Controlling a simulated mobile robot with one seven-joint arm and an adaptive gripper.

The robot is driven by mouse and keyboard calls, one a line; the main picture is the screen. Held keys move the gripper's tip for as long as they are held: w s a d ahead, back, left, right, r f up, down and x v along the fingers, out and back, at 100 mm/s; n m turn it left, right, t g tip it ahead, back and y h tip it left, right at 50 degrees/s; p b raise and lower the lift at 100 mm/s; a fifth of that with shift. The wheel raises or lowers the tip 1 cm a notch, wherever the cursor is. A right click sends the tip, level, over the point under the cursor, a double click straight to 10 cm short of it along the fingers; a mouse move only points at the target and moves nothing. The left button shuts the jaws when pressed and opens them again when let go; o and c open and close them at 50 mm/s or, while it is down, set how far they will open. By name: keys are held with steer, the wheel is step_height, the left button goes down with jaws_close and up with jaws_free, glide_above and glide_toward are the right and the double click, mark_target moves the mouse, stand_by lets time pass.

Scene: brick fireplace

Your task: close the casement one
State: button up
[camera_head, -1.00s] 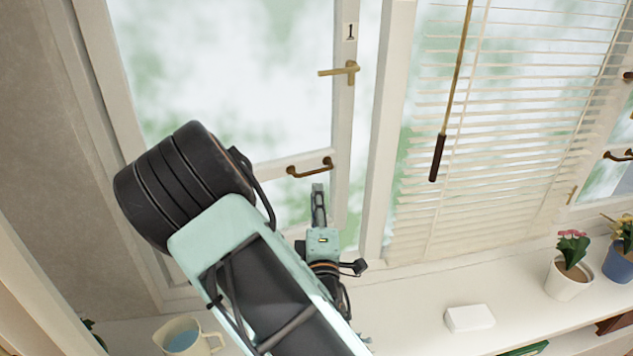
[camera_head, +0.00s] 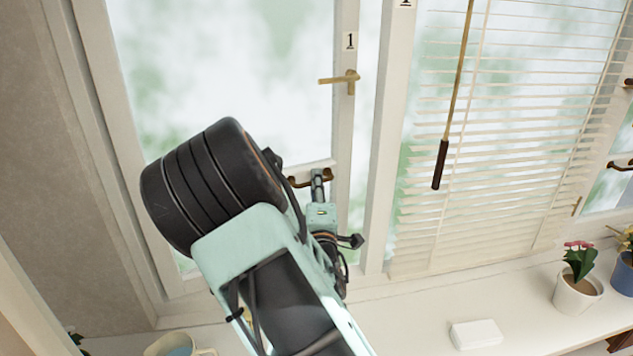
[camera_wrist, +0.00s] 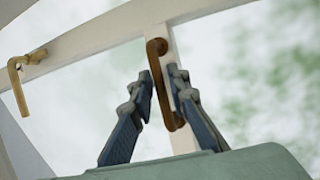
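Casement one (camera_head: 343,120) is the white-framed window sash at left with a "1" label on its right stile. A gap shows between that stile and the post (camera_head: 385,130), so it stands ajar. It carries a brass lever handle (camera_head: 340,79), also in the wrist view (camera_wrist: 18,80), and a bronze pull handle (camera_head: 297,182) lower down. My gripper (camera_head: 317,176) is at the pull handle. In the wrist view my gripper (camera_wrist: 163,77) has its fingers apart on either side of the pull handle (camera_wrist: 158,60). Whether either finger touches it is unclear.
A blind (camera_head: 500,120) with a hanging wand (camera_head: 440,164) covers the window to the right. On the sill (camera_head: 400,315) are a white box (camera_head: 476,334), potted flowers (camera_head: 577,290) and a jug (camera_head: 172,345) at lower left. The sill between jug and box is partly clear.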

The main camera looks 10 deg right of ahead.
jaws_close()
stand_by(0.5)
